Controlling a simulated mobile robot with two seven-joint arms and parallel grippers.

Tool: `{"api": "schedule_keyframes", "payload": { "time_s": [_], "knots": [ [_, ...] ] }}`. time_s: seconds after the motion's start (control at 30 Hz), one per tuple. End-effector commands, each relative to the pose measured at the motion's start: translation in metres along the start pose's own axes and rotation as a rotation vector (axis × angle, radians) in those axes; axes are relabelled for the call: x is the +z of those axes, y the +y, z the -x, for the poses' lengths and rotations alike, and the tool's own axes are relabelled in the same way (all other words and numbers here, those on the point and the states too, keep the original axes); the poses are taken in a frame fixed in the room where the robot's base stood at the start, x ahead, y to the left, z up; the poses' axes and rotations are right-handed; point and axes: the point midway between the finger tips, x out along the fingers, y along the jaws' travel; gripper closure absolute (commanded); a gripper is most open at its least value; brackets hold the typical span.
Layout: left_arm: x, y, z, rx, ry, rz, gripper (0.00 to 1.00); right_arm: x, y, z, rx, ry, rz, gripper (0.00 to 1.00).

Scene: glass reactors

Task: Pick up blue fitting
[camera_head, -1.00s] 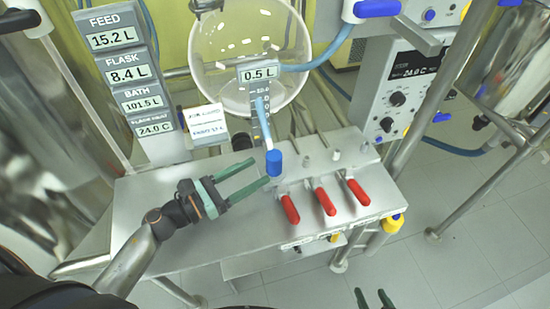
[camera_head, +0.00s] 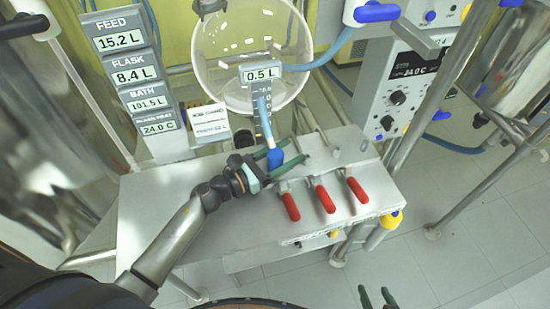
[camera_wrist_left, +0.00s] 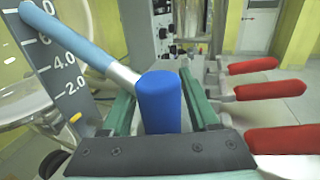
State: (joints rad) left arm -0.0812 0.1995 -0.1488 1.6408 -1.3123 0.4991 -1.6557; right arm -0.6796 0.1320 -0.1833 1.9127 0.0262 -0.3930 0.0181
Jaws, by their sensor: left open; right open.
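The blue fitting (camera_head: 275,160) is a short blue cylinder at the lower end of a light blue hose, above the steel bench. In the left wrist view the fitting (camera_wrist_left: 160,102) stands upright between the two green fingers, with a gap on its right side. My left gripper (camera_head: 291,152) is open around the fitting, its fingers reaching past it on both sides. It also shows in the left wrist view (camera_wrist_left: 162,105). My right gripper (camera_head: 376,298) is open and empty at the bottom edge of the head view, far from the fitting.
Several red-handled valves (camera_head: 324,199) stand on the bench (camera_head: 160,215) just right of the left gripper. A graduated scale (camera_wrist_left: 62,70) and the light blue hose (camera_wrist_left: 88,42) rise beside the fitting. Display panels (camera_head: 132,75) stand at the left.

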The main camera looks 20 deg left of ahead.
Motion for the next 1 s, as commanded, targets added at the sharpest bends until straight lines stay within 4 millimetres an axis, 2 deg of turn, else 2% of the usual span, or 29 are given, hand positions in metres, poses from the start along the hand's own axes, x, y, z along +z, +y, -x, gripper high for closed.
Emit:
{"api": "schedule_keyframes", "payload": {
  "time_s": [0.07, 0.6, 1.0],
  "knots": [
    [0.0, 0.0, 0.0003, 0.0, 0.0, 0.0, 0.41, -0.0004, -0.0001, -0.0001, 0.0, 0.001, 0.0, 0.42],
    [0.0001, 0.0001, 0.0007, 0.0, 0.0, 0.0, 1.0, -0.0011, -0.0005, -0.0001, -0.001, 0.001, 0.0, 0.42],
    [0.0013, 0.0007, 0.0004, 0.001, -0.002, -0.001, 1.0, -0.0015, -0.0006, -0.0001, -0.001, 0.002, 0.0, 0.42]
  ]
}}
